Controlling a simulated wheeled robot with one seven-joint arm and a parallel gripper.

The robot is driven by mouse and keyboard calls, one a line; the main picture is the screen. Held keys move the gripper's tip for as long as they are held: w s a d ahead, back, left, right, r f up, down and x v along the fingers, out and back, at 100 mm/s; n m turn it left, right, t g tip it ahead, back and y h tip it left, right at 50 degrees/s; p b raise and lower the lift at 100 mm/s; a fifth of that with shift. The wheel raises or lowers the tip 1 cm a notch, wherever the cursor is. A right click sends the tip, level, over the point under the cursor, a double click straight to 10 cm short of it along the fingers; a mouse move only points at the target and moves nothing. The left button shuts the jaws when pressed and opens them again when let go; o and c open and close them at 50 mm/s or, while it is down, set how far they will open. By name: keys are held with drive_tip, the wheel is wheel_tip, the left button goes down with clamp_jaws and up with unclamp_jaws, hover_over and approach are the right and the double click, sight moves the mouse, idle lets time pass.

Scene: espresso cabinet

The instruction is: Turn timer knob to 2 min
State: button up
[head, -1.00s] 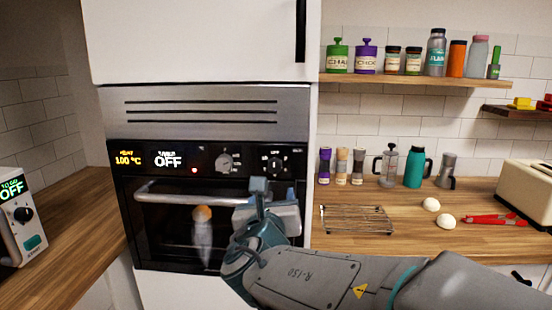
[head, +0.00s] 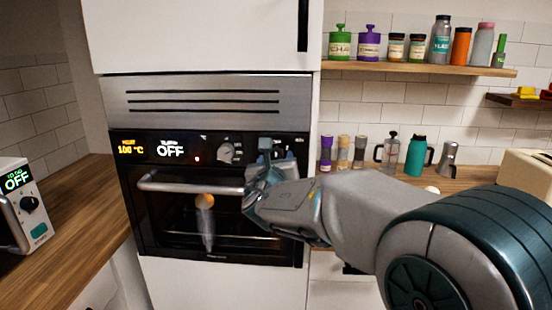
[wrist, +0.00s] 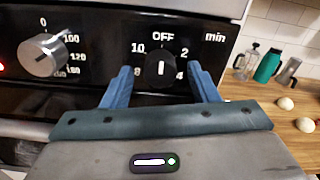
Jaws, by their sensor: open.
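The timer knob (wrist: 160,67) is a black dial on the oven's control panel, marked OFF, 2, 4, 8, 10 and min in the wrist view. Its pointer mark appears to be up toward OFF. My gripper (wrist: 160,84) is open, with one blue finger on each side of the knob, the fingers apart from it as far as I can see. In the head view my gripper (head: 277,150) is in front of the panel's right part and hides the timer knob. The timer display (head: 171,151) reads OFF.
The temperature knob (wrist: 42,54) is left of the timer knob. The oven door handle (head: 190,181) runs below the panel. A counter with several bottles and a toaster (head: 527,172) is on the right; a microwave (head: 25,205) is on the left.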

drive_tip(key=shift+w, duration=0.25)
drive_tip(key=c, duration=1)
drive_tip(key=shift+f+m+b, duration=0.15)
drive_tip(key=shift+m+b, duration=0.15)
drive_tip(key=shift+b, duration=0.4)
drive_tip(key=shift+a+m+b, duration=0.1)
drive_tip(key=shift+m+b, duration=5.4)
drive_tip(key=shift+b, duration=1.85)
